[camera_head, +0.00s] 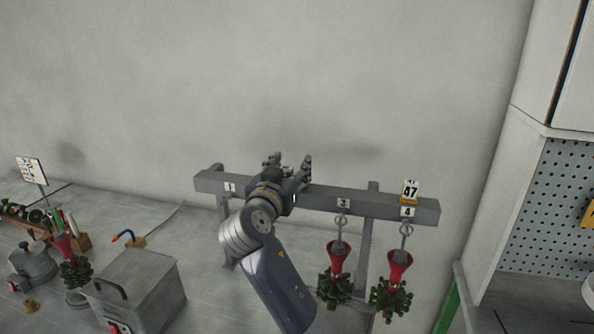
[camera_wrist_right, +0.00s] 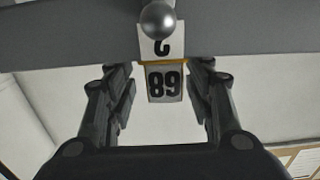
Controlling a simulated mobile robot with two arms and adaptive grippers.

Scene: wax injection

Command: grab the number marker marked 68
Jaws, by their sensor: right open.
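The number marker 68 (camera_wrist_right: 165,83) is a small white plate with black digits and a yellow edge, seen upside down in the right wrist view. It is at the rail, beside the white label 2 (camera_wrist_right: 151,48). My right gripper (camera_wrist_right: 161,84) is open, with one finger on each side of the marker and visible gaps between. In the head view my right gripper (camera_head: 289,163) is at the rail between labels 1 and 3, and marker 68 cannot be made out there. My left gripper is not in view.
The grey rail (camera_head: 370,204) carries labels 1, 3 and 4. Marker 47 (camera_head: 410,190) stands above label 4. Red funnels with green clusters (camera_head: 338,262) hang below the rail at right. A grey box (camera_head: 140,285) stands at lower left. A wall is behind.

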